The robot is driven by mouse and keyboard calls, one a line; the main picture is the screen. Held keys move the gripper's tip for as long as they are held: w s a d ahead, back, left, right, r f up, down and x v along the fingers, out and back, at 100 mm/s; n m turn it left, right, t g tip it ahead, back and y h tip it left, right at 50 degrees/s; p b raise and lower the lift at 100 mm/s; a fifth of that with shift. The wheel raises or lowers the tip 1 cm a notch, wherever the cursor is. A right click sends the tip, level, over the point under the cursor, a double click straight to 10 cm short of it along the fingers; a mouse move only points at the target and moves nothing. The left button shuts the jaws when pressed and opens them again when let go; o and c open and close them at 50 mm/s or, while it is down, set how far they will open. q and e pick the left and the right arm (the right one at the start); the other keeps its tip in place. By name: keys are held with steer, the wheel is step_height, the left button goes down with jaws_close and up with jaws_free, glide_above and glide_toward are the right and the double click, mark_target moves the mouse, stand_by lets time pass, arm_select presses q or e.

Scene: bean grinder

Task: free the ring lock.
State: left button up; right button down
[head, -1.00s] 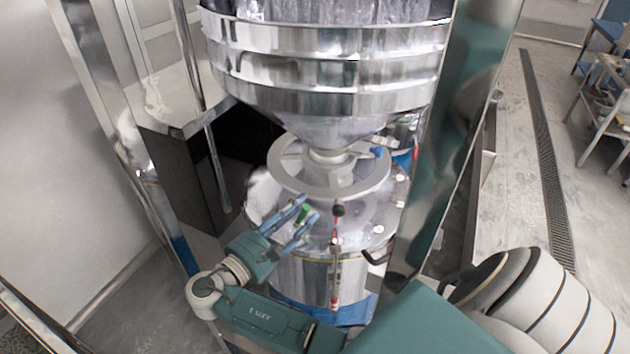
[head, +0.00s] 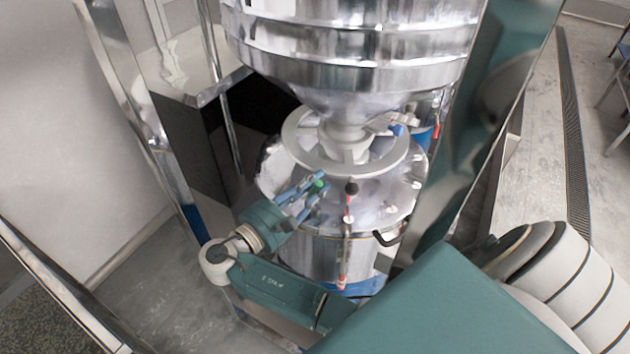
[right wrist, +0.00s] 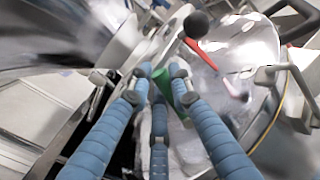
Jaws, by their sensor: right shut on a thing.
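My right gripper (head: 312,193) has blue fingers and reaches in from the left side of the steel drum lid (head: 375,200). In the right wrist view its fingers (right wrist: 163,85) are closed around a small green piece (right wrist: 181,97), which also shows in the head view (head: 318,184). A red lever with a black ball (head: 351,188) stands just right of the fingertips, apart from them; its ball also shows in the right wrist view (right wrist: 196,24). I cannot tell which part is the ring lock. My left gripper is out of view.
The grey flanged ring (head: 300,150) and the steel hopper (head: 350,55) hang above the lid, close to my fingers. Steel posts (head: 500,130) stand at both sides. A black handle (head: 388,238) sits on the drum's right.

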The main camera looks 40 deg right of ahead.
steer(key=shift+s+d+f+m, duration=0.1)
steer(key=shift+s+d+m, duration=0.1)
steer(key=shift+m, duration=0.1)
stand_by(0.4)
steer(key=shift+s+d+f+m+y, duration=0.1)
steer(key=shift+s+f+m+y, duration=0.2)
steer(key=shift+m, duration=0.35)
steer(key=shift+s+d+f+m+y, duration=0.1)
steer(key=shift+s+m+y, duration=0.2)
steer(key=shift+m, duration=0.35)
steer(key=shift+s+d+f+m+y, duration=0.15)
steer(key=shift+s+f+m, duration=0.2)
steer(key=shift+m, duration=0.45)
steer(key=shift+s+d+f+m+y, duration=0.15)
steer(key=shift+s+f+m, duration=0.15)
steer(key=shift+m, duration=0.5)
steer(key=c, duration=1.7)
jaws_free()
steer(key=shift+o, duration=0.6)
steer(key=shift+d, duration=0.15)
steer(key=v, duration=0.7)
steer(key=shift+a, duration=0.2)
